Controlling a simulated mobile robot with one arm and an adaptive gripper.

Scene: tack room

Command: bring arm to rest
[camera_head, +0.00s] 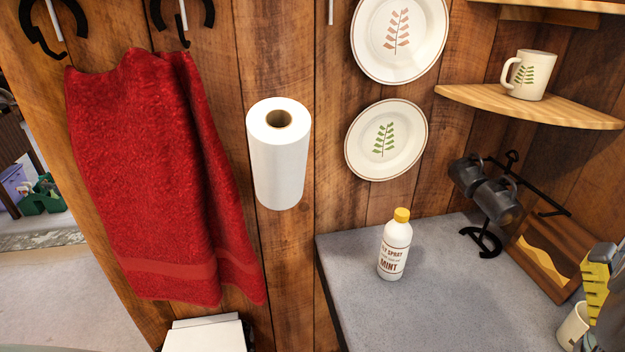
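My gripper does not show in the head camera view, and I cannot make out my arm. The task names no other object. A white bottle with a yellow cap and "MINT" on its label (394,250) stands upright on the grey counter (435,310). Nothing is seen holding or touching the bottle.
A red towel (160,180) hangs from black hooks beside a paper roll (280,155) at the wooden wall. Two plates (384,140) hang above the counter. A mug (530,75) stands on a corner shelf (525,107). Dark mugs hang on a rack (483,238). The counter's front middle is clear.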

